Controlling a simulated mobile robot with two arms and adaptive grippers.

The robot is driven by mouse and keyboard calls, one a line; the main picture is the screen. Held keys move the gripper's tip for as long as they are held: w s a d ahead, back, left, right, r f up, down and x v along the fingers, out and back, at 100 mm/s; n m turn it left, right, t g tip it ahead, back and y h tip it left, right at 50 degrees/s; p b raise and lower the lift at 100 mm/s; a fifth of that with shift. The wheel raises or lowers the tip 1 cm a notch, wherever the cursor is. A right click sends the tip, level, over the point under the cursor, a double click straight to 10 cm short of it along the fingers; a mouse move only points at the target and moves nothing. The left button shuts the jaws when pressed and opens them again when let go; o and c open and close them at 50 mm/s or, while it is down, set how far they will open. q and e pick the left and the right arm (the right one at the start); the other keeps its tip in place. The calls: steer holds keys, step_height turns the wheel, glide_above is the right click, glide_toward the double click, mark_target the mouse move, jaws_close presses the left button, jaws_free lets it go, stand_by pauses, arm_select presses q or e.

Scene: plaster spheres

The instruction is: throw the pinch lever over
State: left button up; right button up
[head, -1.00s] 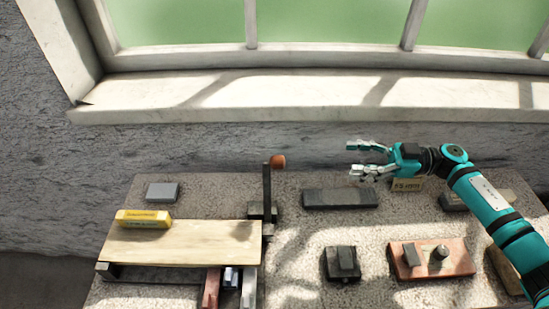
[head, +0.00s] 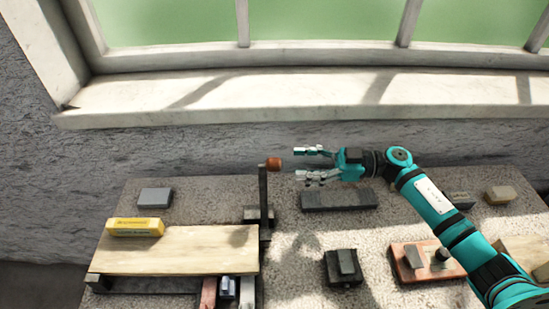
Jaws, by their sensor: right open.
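The pinch lever (head: 263,205) is a dark upright bar with an orange-red knob (head: 273,164) at its top. It stands at the right edge of a pale wooden board (head: 180,252). My right gripper (head: 304,164) is open and empty. Its fingers point left toward the knob, with the tips a short way to the right of it; I see no contact. My left gripper is not in view.
A yellow block (head: 136,227) lies on the board and a grey block (head: 155,197) behind it. A dark flat bar (head: 339,200) lies below my right gripper. A dark block (head: 343,267) and a reddish block (head: 411,262) sit nearer. The windowsill (head: 300,96) runs behind.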

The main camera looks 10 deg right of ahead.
mark_target(275, 164)
steer(key=p+x, duration=0.1)
steer(key=x, duration=0.6)
jaws_close()
stand_by(0.3)
